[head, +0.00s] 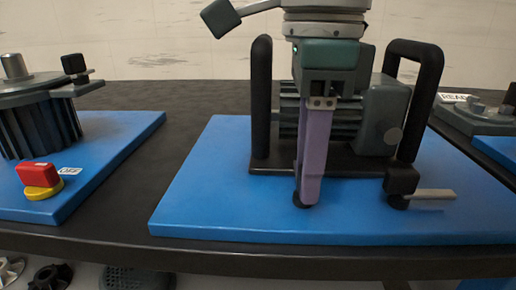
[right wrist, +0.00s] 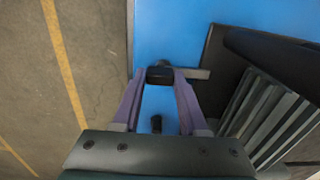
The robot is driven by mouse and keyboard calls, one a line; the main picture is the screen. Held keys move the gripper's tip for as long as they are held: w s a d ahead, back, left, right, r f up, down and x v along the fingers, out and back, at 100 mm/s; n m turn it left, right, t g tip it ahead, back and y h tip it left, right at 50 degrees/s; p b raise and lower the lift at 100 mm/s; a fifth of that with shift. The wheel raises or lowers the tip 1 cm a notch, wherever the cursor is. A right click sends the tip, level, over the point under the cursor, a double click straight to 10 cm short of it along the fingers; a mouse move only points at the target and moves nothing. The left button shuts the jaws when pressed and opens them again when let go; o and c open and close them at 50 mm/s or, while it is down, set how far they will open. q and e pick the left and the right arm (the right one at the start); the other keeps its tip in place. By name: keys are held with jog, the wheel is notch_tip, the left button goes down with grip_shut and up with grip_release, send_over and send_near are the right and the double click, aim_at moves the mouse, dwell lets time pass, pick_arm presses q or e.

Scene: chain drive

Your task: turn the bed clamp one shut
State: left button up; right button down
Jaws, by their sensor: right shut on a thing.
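My right gripper (head: 310,192) comes down from above, with purple fingers, at the front left of the motor's base. In the right wrist view its fingertips (right wrist: 160,80) are shut on the black head of a clamp (right wrist: 160,71). A grey clamp lever (right wrist: 197,73) points right in that view, toward the motor's base. In the head view this clamp is mostly hidden behind the fingers. A second clamp (head: 402,181) stands at the front right, its grey lever (head: 436,194) pointing right, away from the base. No label shows which is clamp one. My left gripper is not in view.
The grey motor (head: 380,115) stands between two tall black handles (head: 261,100) on a blue plate (head: 215,190). A red and yellow switch (head: 40,178) sits on another blue plate at left. The dark table's front edge (head: 250,258) is close by.

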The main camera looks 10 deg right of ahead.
jog(key=shift+c, duration=2.2)
grip_release()
notch_tip(320, 180, up, 10)
jog(key=shift+p, duration=0.4)
jog(key=shift+a, duration=0.1)
